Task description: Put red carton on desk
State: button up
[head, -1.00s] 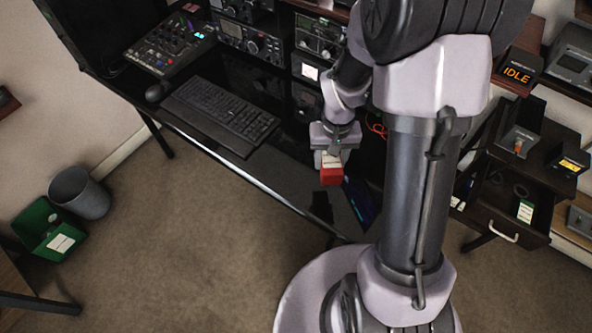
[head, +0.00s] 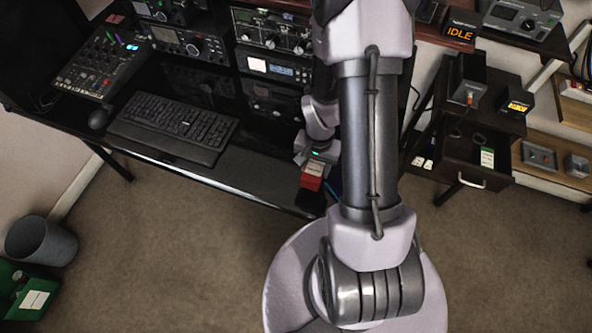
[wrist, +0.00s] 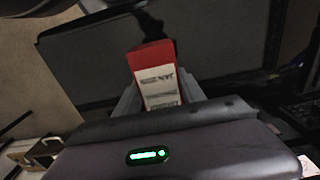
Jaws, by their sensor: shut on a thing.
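The red carton (head: 312,178), red with a white printed label, is in my gripper (head: 314,166). In the wrist view the carton (wrist: 157,75) sticks out between the fingers, its red end away from the palm. The gripper is shut on it. In the head view the carton is over the front right part of the black desk (head: 240,185). I cannot tell whether its lower end touches the desk top. My own arm hides part of the desk's right side.
A black keyboard (head: 172,124) and a mouse (head: 98,118) lie on the desk to the left. Radio sets (head: 270,32) stand along the back. A drawer unit (head: 470,165) with an open drawer is at right. The desk's front strip is clear.

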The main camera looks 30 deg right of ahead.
send_over(296, 175)
jog(key=shift+f+b, duration=0.35)
jog(key=shift+b, duration=0.05)
notch_tip(296, 175, down, 4)
jog(key=shift+r+b, duration=0.2)
jog(key=shift+b, duration=0.7)
jog(key=shift+r, duration=0.2)
jog(key=shift+f, duration=0.15)
jog(key=o, duration=1.5)
